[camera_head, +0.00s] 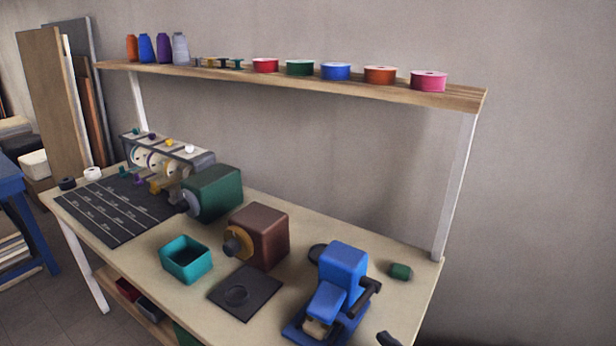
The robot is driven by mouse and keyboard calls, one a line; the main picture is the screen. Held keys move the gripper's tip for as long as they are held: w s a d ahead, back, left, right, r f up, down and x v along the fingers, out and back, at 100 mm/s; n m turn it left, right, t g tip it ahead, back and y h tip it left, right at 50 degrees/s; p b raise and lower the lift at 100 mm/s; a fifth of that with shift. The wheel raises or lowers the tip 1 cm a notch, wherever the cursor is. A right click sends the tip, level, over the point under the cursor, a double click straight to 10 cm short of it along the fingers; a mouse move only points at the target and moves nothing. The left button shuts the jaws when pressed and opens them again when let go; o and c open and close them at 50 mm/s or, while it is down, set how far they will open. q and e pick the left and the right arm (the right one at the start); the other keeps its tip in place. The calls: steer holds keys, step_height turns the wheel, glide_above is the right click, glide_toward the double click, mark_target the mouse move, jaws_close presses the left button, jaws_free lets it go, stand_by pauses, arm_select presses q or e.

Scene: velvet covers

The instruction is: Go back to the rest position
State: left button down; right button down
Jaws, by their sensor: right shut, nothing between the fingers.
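Only a small dark tip of my right gripper (388,339) shows, at the bottom edge of the head view over the front right of the workbench (215,296). It is shut and empty, right of the blue machine (343,264) and apart from it. The rest of the right gripper is out of the frame. My left gripper is not in view.
The bench also holds a green machine (217,191), a brown machine (264,232), a teal box (185,259), a dark square plate (246,293) and a small green cylinder (400,271). A shelf (460,94) with spools and ribbon rolls runs above. A white post (455,187) stands right.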

steer(key=s+f+g+h, duration=0.1)
steer(key=h, duration=0.1)
steer(key=f+g+h, duration=0.1)
steer(key=shift+s+d+g+h, duration=0.15)
steer(key=shift+s+g+h, duration=0.15)
steer(key=shift+s+h, duration=0.1)
steer(key=s+d+f+g+h, duration=0.15)
steer(key=s+g+h, duration=0.25)
steer(key=s+g, duration=0.85)
steer(key=s+d+f+t, duration=0.1)
steer(key=s+f, duration=0.2)
steer(key=f, duration=1.3)
steer(key=s+f+t, duration=0.1)
steer(key=s+f, duration=0.3)
steer(key=f, duration=1.2)
steer(key=s+d+f+g, duration=0.1)
steer(key=s+d+f, duration=0.2)
steer(key=s+f, duration=1.2)
steer(key=s, duration=0.3)
steer(key=shift+d+f, duration=0.15)
steer(key=shift+f, duration=0.2)
steer(key=shift+s+g, duration=0.1)
steer(key=shift+g, duration=0.15)
